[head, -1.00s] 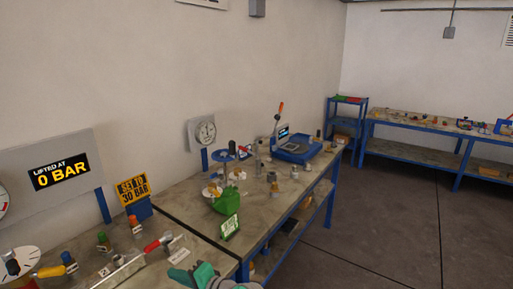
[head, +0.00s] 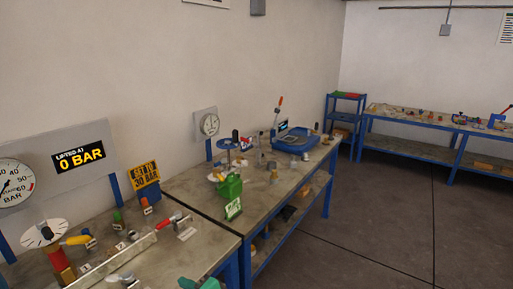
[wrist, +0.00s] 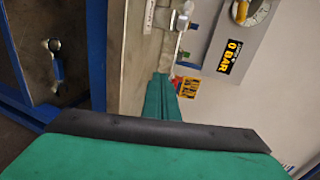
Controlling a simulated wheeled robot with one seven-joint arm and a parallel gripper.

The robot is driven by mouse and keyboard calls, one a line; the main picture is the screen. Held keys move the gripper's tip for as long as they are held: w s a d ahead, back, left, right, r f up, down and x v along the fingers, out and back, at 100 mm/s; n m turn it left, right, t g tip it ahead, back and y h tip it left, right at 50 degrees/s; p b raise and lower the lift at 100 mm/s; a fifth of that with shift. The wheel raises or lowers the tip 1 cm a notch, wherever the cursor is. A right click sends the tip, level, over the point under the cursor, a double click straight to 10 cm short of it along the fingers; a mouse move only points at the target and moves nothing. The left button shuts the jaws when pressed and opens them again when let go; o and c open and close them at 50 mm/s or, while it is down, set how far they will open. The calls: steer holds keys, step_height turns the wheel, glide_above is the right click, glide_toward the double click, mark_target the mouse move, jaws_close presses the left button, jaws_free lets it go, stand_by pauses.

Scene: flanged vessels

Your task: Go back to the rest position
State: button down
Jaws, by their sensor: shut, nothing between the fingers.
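My gripper (wrist: 161,98) shows in the wrist view as green parts, with a broad green part and a dark edge strip in front. Its fingers are shut with nothing between them. In the head view only a little green of my arm's end shows at the bottom edge, beside the front of the near bench (head: 205,244); the rest is cut off. In the wrist view the bench (wrist: 133,55) and the 0 BAR sign (wrist: 230,56) appear turned sideways beyond the gripper.
The near bench carries a yellow-handled valve (head: 76,240), a red-handled tool (head: 168,220) and a SET TO 30 BAR sign (head: 146,174). A green container (head: 230,187) and a blue device (head: 297,140) stand farther along. Clear floor (head: 385,215) lies to the right.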

steer(key=s+d+f+t+h, duration=0.2)
steer(key=s+d+f+h, duration=0.2)
steer(key=s+d+f, duration=0.4)
steer(key=s+d+f+t+h, duration=0.2)
steer(key=s+d+f+h, duration=0.3)
steer(key=s+f, duration=0.5)
steer(key=s+d+r+n+t+h, duration=0.15)
steer(key=s+d, duration=0.45)
steer(key=s, duration=0.7)
steer(key=s+d+r+n+t+h, duration=0.1)
steer(key=s+d+r+n, duration=0.1)
steer(key=s+r+n, duration=0.3)
steer(key=s+r, duration=0.4)
steer(key=s, duration=0.3)
steer(key=shift+w+a+h, duration=0.1)
steer(key=shift+w+h, duration=0.05)
steer(key=shift+h, duration=0.1)
